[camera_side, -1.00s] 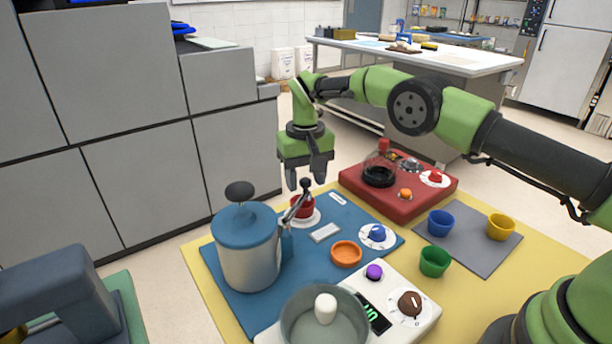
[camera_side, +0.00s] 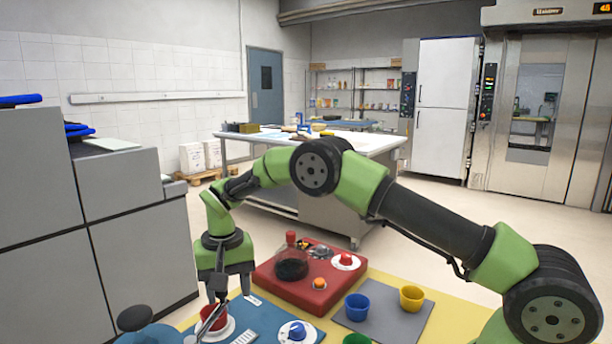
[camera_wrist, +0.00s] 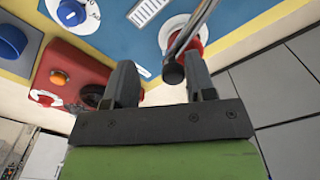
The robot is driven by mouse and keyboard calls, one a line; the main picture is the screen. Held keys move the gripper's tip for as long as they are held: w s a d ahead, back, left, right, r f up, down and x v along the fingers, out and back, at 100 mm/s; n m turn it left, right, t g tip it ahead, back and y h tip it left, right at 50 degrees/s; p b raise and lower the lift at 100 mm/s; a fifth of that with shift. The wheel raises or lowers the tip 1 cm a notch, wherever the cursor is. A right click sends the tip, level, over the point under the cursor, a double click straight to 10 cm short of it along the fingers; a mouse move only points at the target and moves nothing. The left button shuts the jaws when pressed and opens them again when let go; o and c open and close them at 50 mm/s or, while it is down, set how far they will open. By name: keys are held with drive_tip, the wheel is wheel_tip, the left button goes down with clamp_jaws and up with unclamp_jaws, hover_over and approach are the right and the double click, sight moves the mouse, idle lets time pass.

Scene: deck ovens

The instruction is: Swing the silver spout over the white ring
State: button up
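The silver spout (camera_wrist: 190,35) is a thin bar with a black knob (camera_wrist: 173,73) at its end. In the wrist view the knob lies between my gripper's fingers, nearer the right one, with gaps visible. My gripper (camera_wrist: 161,82) is open; in the side view it points down (camera_side: 229,288) above the spout's end. The white ring (camera_side: 226,331) surrounds the base of a red cup-like part (camera_side: 214,319). In the wrist view the spout crosses in front of the ring (camera_wrist: 168,33) and the red part. The blue-lidded pot (camera_side: 150,336) is mostly cut off in the side view.
A red panel (camera_side: 309,296) with a dark round bowl and knobs stands behind right of my gripper. Blue (camera_side: 356,307) and yellow (camera_side: 411,298) cups stand on a grey mat (camera_side: 385,318) at right. Grey cabinets (camera_side: 140,252) rise close at left.

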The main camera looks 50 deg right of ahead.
wheel_tip(320, 180, up, 14)
drive_tip(key=s, duration=0.3)
drive_tip(key=s+r+n+t, duration=0.2)
drive_tip(key=s+r, duration=0.2)
drive_tip(key=s, duration=0.2)
drive_tip(key=s+d+r+n+t+y, duration=0.1)
drive_tip(key=s+r+n+t, duration=0.1)
drive_tip(key=s+r, duration=0.3)
drive_tip(key=shift+s+d+n+y, duration=0.15)
drive_tip(key=shift+s+n+y, duration=0.15)
drive_tip(key=shift+s+n, duration=0.75)
drive_tip(key=shift+s+r+m, duration=0.1)
drive_tip(key=shift+s+m, duration=0.15)
